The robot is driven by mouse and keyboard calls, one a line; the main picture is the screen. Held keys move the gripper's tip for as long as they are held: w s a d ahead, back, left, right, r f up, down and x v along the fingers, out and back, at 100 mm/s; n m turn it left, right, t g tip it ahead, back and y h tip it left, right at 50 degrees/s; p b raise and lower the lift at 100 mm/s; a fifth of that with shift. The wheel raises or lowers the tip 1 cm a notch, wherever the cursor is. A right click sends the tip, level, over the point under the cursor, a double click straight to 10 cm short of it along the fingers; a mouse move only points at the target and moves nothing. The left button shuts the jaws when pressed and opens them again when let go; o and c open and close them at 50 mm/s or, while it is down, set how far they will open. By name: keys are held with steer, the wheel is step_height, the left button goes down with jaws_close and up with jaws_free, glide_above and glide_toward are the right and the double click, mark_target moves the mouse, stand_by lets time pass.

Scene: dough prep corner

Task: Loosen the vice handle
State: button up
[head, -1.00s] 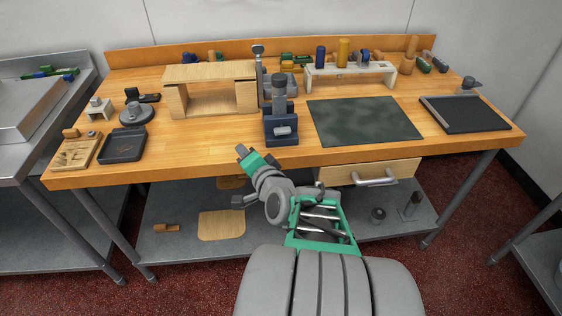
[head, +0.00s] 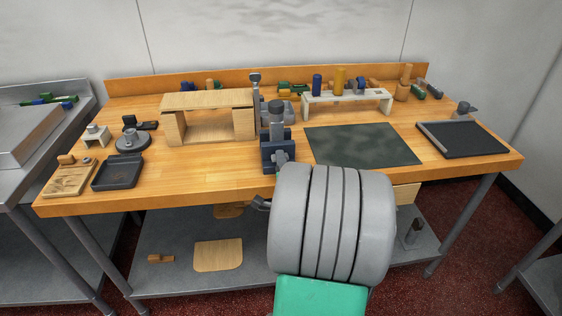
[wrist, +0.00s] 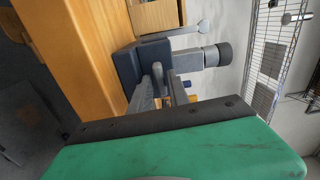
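The vice is a dark blue block with a grey cylinder on top, at the front edge of the wooden bench (head: 262,153). It also shows in the wrist view, turned on its side (wrist: 128,62). Its grey handle (wrist: 157,76) sticks out of the block towards me. My gripper (wrist: 161,84) is at the front of the vice, its two grey fingers apart, with the handle between their tips. I cannot tell whether either finger touches it. In the head view my arm hides most of the gripper.
A wooden arch-like stand (head: 208,101) is left of the vice. A dark green mat (head: 362,145) lies to its right. A black tray (head: 462,140) is at far right, and a dark dish (head: 117,172) at front left. A lower shelf (head: 180,285) runs under the bench.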

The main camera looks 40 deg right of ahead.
jaws_close()
steer(key=shift+n+b, duration=0.3)
steer(key=shift+n, duration=0.1)
steer(key=n+b, duration=0.1)
steer(key=n, duration=0.1)
steer(key=shift+f+n+b, duration=0.2)
steer(key=shift+n+b, duration=0.1)
steer(key=shift+b, duration=0.1)
steer(key=n+b, duration=0.3)
steer(key=shift+f+n, duration=0.1)
steer(key=shift+n, duration=0.3)
steer(key=n+b, duration=0.5)
steer(key=b, duration=0.1)
steer(key=shift+f+b, duration=0.1)
steer(key=shift+b, duration=0.3)
steer(key=n+b, duration=0.3)
steer(key=b, duration=0.1)
steer(key=shift+r+n, duration=0.2)
steer(key=shift+n, duration=0.2)
steer(key=shift+r, duration=0.1)
